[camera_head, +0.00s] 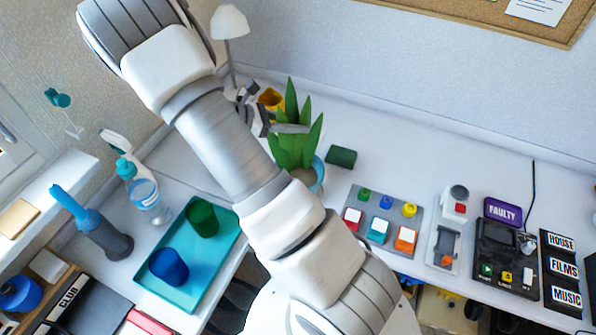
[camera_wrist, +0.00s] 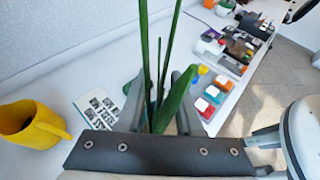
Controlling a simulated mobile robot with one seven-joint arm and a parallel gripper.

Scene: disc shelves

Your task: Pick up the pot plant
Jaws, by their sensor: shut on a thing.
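The pot plant (camera_head: 291,146) has long upright green leaves in a light blue pot (camera_head: 318,172) and is in the middle of the head view, behind my arm. My gripper (camera_head: 282,129) is at the leaves, with a finger across them, above the pot's rim. In the wrist view the leaves (camera_wrist: 158,85) rise between my two fingers (camera_wrist: 160,105), and my gripper is shut on the plant. The pot is hidden in the wrist view, and my arm covers part of it in the head view. I cannot tell whether the pot touches the table.
A yellow watering can (camera_wrist: 32,124) stands left of the plant in the wrist view. A green block (camera_head: 341,157) and a button panel (camera_head: 383,220) lie to the right. A teal tray (camera_head: 222,262) with two cups is at left. A white lamp (camera_head: 229,24) stands behind.

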